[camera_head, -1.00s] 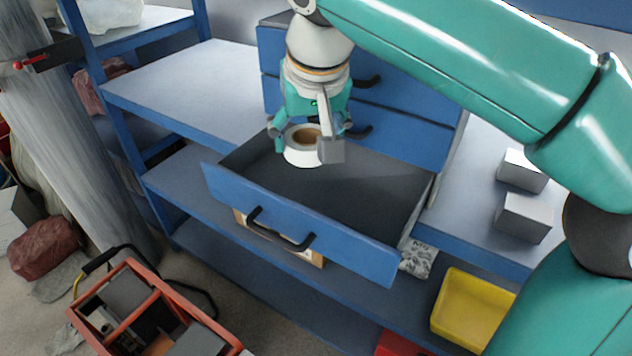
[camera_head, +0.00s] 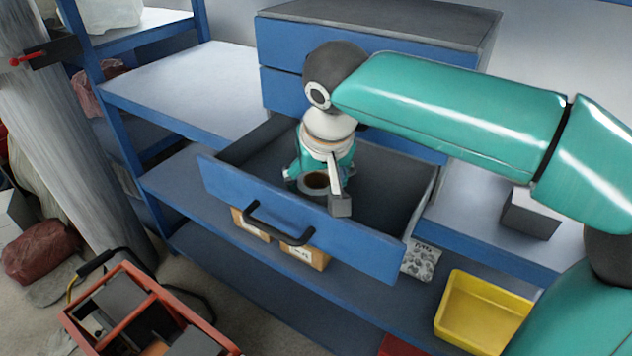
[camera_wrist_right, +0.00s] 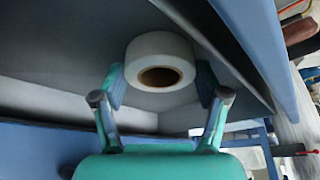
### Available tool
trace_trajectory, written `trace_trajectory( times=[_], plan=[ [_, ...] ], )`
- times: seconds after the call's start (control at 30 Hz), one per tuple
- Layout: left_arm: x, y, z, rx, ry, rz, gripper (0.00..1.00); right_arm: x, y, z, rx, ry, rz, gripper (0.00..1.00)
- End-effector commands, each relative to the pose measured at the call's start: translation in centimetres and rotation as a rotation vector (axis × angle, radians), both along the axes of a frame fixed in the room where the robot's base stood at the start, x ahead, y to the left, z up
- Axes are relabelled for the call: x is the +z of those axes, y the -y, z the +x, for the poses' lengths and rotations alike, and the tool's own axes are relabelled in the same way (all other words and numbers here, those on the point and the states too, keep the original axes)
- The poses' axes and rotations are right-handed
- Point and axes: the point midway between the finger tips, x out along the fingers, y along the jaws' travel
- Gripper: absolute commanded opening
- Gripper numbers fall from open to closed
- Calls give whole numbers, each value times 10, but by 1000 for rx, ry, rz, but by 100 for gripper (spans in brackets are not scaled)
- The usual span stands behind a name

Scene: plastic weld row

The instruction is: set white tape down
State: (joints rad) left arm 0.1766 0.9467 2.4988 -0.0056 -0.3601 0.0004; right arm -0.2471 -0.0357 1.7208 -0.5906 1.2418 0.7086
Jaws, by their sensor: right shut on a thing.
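The white tape (camera_head: 313,184) is a roll with a brown core, low inside the open blue drawer near its front panel. In the right wrist view the white tape (camera_wrist_right: 160,55) sits between the two fingers of my right gripper (camera_wrist_right: 162,90), above the grey drawer floor. In the head view my right gripper (camera_head: 318,178) reaches down into the drawer (camera_head: 385,200), shut on the roll. Whether the roll touches the drawer floor I cannot tell. My left gripper is not in view.
The drawer front with a black handle (camera_head: 278,226) stands close to the roll. A grey box (camera_head: 530,214) is on the shelf to the right. A yellow bin (camera_head: 484,312) is below. The left shelf top (camera_head: 190,85) is clear.

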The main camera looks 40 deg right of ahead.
Motion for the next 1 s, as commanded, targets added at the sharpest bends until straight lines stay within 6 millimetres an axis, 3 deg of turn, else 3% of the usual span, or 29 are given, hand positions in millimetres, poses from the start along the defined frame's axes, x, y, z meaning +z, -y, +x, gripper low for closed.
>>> trace_trajectory(
  times=[0.37, 0.4, 0.5, 1.0],
  plan=[
    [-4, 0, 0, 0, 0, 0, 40, -5, 1, 0, 0, 0, 1, 39],
    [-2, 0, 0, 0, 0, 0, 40, -3, 1, 0, 0, 0, 1, 80],
    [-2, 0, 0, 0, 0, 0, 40, -3, 1, 0, 0, 0, 1, 96],
    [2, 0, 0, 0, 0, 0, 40, 6, 0, -1, 0, 3, 1, 98]
  ],
)
